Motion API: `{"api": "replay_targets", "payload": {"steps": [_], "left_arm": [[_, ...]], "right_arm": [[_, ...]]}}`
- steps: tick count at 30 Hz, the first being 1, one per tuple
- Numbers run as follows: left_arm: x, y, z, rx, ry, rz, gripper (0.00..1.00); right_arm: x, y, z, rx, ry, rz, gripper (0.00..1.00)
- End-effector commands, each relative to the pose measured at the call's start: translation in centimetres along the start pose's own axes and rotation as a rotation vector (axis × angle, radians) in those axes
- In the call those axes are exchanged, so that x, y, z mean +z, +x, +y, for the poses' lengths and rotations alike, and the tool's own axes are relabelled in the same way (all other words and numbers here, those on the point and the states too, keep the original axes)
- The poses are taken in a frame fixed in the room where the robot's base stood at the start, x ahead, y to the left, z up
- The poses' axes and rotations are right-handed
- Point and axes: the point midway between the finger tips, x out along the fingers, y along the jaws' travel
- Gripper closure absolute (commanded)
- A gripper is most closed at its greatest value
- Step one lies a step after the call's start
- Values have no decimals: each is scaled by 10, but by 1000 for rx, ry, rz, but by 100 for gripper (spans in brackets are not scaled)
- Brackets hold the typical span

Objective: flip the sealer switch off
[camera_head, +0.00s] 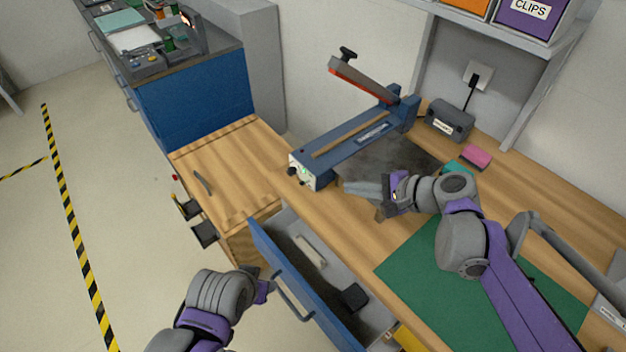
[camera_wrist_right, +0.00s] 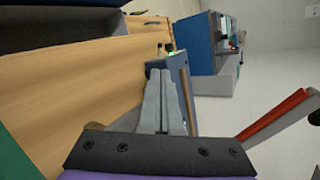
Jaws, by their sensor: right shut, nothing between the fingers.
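The blue sealer (camera_head: 345,140) stands on the wooden bench, its grey and red lever arm (camera_head: 362,80) raised. Its pale front panel (camera_head: 311,182) has dark knobs and a green lit spot (camera_head: 306,170), which looks like the switch; its exact position is too small to tell. My right gripper (camera_head: 345,187) is shut and empty, a little right of that panel, pointing toward it. In the right wrist view the shut fingers (camera_wrist_right: 160,75) cover part of the sealer body (camera_wrist_right: 180,68); the switch is not clear there. My left gripper (camera_head: 268,288) is by the drawer handle, its fingers not clearly shown.
An open blue drawer (camera_head: 295,280) holds a dark block and a pale item. A green mat (camera_head: 412,262), a grey box (camera_head: 450,120) and a pink block (camera_head: 476,157) are on the bench. A wooden-topped cabinet (camera_head: 235,160) adjoins at left. The floor at left is clear.

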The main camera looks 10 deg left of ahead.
Motion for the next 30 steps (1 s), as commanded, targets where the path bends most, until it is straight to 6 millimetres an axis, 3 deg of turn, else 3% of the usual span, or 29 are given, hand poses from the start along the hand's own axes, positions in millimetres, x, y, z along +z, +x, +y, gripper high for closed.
{"api": "replay_targets", "payload": {"steps": [8,24,30], "left_arm": [[0,0,0,0,0,0,50],[-1,-1,0,0,0,1,50],[-2,-2,0,0,0,1,50]], "right_arm": [[0,9,0,2,-3,0,100],[0,114,0,2,-4,0,100],[0,135,0,1,-3,1,100]]}}
